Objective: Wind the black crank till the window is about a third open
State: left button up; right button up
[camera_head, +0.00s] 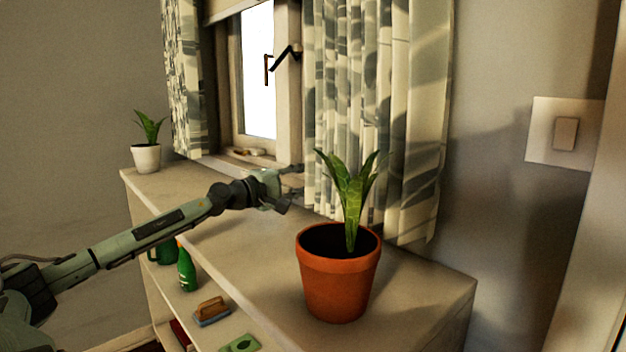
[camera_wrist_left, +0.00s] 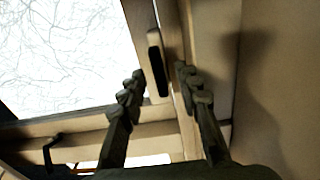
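The window (camera_head: 258,75) is in the back wall, partly behind a patterned curtain; I cannot tell whether its sash is open. A black bent crank (camera_head: 284,57) sits on the right side of the window frame. In the left wrist view, a dark bent piece (camera_wrist_left: 50,147) shows at lower left; I cannot tell whether it is the crank. My left gripper (camera_head: 293,183) is near the shelf top, below and apart from the crank. Its two fingers (camera_wrist_left: 160,83) are spread, with nothing between them. My right gripper is out of view.
A terracotta pot (camera_head: 338,285) with a plant stands on the shelf (camera_head: 245,235), at the front right of my left gripper. A small white pot (camera_head: 146,158) stands at the far left end. A curtain (camera_head: 375,120) hangs right of the window. A light switch (camera_head: 565,133) is at right.

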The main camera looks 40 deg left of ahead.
pick_arm(q)
jog(key=shift+w, duration=0.7)
grip_shut()
